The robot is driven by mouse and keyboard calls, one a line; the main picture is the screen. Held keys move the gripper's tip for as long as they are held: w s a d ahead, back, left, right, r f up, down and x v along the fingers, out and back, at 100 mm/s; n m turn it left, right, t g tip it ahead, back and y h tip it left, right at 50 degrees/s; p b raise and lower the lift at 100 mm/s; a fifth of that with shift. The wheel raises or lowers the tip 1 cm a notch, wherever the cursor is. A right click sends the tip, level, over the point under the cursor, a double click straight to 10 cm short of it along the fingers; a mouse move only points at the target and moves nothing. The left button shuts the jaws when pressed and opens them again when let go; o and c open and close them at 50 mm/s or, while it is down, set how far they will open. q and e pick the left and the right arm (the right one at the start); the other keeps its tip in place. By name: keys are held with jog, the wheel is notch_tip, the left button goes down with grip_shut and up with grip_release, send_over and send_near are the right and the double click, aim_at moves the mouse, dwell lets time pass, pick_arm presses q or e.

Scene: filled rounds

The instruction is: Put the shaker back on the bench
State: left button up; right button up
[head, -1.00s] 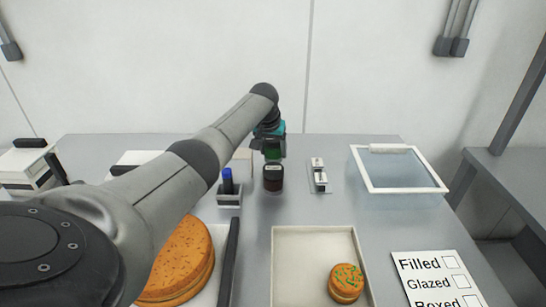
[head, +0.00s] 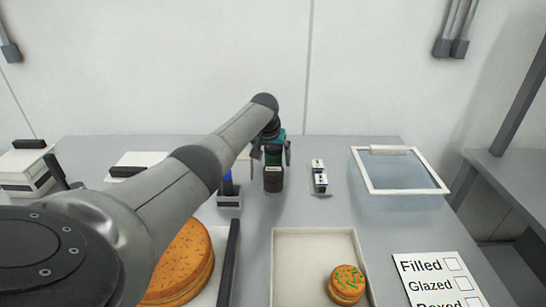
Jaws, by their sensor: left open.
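A shaker with green in it (head: 273,155) shows between the fingers of my left gripper (head: 272,160), at the back middle of the bench (head: 240,268). My left gripper is open, one finger on each side of the green part. A dark brown jar (head: 273,184) stands right below the green in the picture. I cannot tell whether it is in front of the shaker or touches it. The shaker's base is hidden. My right gripper is not in view.
A holder with a blue item (head: 228,200) stands left of the jar, a small white-and-black device (head: 319,178) right of it. A clear white-rimmed bin (head: 400,190) is farther right. A tray (head: 290,235) in front holds a round with green sprinkles (head: 346,284). Bare bench lies between.

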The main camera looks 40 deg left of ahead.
pick_arm(q)
jog(key=shift+s+r+p, duration=0.1)
jog(key=shift+r+p, duration=0.3)
jog(key=shift+r, duration=0.3)
jog(key=p+v, duration=0.3)
jog(key=v, duration=0.8)
